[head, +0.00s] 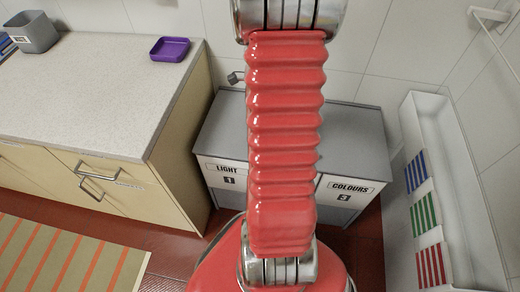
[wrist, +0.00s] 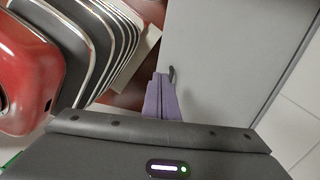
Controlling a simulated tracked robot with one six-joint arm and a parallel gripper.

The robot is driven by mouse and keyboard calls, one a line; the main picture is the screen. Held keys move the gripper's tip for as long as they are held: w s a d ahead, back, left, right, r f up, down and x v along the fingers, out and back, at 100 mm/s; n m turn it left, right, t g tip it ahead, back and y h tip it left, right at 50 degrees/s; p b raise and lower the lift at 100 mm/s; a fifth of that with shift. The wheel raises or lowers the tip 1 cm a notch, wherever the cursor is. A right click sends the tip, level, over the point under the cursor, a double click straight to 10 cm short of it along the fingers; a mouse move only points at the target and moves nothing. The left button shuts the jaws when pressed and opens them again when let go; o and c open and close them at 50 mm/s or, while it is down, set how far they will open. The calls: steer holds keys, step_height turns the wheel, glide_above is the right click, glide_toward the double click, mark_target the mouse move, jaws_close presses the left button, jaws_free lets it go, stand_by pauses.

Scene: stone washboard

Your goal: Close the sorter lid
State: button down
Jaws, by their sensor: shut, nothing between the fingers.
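The sorter (head: 215,172) stands against the back wall, with white fronts labelled LIGHT 1 and COLOURS 3. Its grey lid (head: 352,135) lies across the top and looks flat and down. The middle of the sorter is hidden behind my red arm. In the wrist view the grey lid (wrist: 225,65) fills the right half. My gripper (wrist: 162,78) has its purple fingers together, empty, over the lid's left edge. A small dark mark lies on the lid by the fingertips; I cannot tell whether they touch it. The head view does not show my gripper.
A counter (head: 85,95) with drawers stands to the left, bearing a purple tray (head: 170,48) and a grey bin (head: 31,31). A white trough (head: 460,205) with striped coloured cloths (head: 424,213) runs along the right wall. A striped mat (head: 65,255) lies front left.

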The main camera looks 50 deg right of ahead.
steer(key=shift+s+d+f, duration=0.15)
steer(key=shift+f, duration=0.05)
steer(key=shift+s+a+f, duration=0.1)
steer(key=shift+a+f, duration=0.15)
steer(key=shift+f, duration=2.1)
steer(key=shift+s+a+f, duration=0.1)
steer(key=shift+a+f, duration=0.1)
steer(key=shift+f, duration=2.1)
steer(key=shift+s+a+f, duration=0.1)
steer(key=shift+a+f, duration=0.15)
steer(key=shift+f, duration=2.1)
